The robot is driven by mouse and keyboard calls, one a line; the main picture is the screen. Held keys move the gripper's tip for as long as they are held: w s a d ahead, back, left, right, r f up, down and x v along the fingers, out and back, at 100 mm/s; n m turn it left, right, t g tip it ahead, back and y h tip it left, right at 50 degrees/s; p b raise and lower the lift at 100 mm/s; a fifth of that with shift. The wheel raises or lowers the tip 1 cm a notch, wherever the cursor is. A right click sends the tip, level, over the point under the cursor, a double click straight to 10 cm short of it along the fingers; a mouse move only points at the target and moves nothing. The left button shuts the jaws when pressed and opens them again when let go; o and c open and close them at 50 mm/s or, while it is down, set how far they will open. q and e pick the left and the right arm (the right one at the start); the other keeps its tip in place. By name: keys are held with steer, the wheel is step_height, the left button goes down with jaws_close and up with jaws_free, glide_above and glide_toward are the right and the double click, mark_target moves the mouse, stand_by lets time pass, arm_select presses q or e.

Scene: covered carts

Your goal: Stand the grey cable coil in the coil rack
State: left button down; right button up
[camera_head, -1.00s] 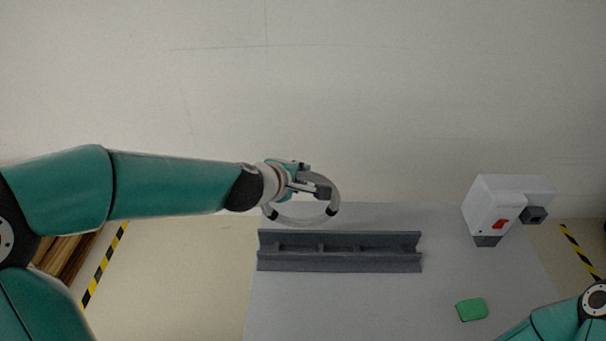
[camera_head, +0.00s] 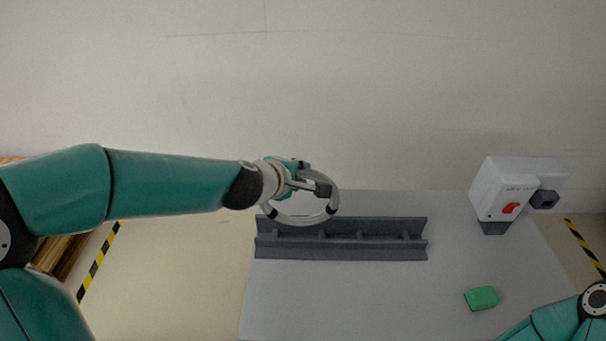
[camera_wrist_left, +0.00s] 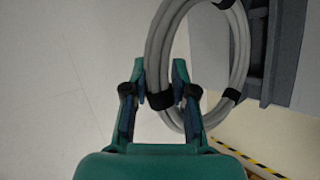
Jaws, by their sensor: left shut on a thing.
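The grey cable coil (camera_head: 300,219) is a ring with black bands, held by my left gripper (camera_head: 318,189). In the head view the coil's lower edge overlaps the left part of the dark grey coil rack (camera_head: 375,253); I cannot tell whether they touch. In the left wrist view the coil (camera_wrist_left: 240,50) hangs between the fingers of my left gripper (camera_wrist_left: 160,95), which grip it at a black band. The rack (camera_wrist_left: 285,50) shows behind the coil there. My right gripper is out of view; only part of my right arm shows at the lower right.
The rack lies on a grey cart top (camera_head: 330,295). A white device with a red switch (camera_head: 503,190) stands at the back right. A green block (camera_head: 481,298) lies at the right. The cart top in front of the rack is clear. A pale wall rises behind.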

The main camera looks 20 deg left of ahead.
arm_select(q)
steer(key=shift+w+f+b, duration=0.15)
steer(key=shift+f+b, duration=0.35)
steer(key=shift+f, duration=0.35)
steer(key=shift+f+b, duration=1.55)
steer(key=shift+f, duration=0.05)
steer(key=c, duration=0.9)
jaws_free()
steer(key=shift+o, duration=0.2)
steer(key=shift+f, duration=0.1)
steer(key=v, duration=1.2)
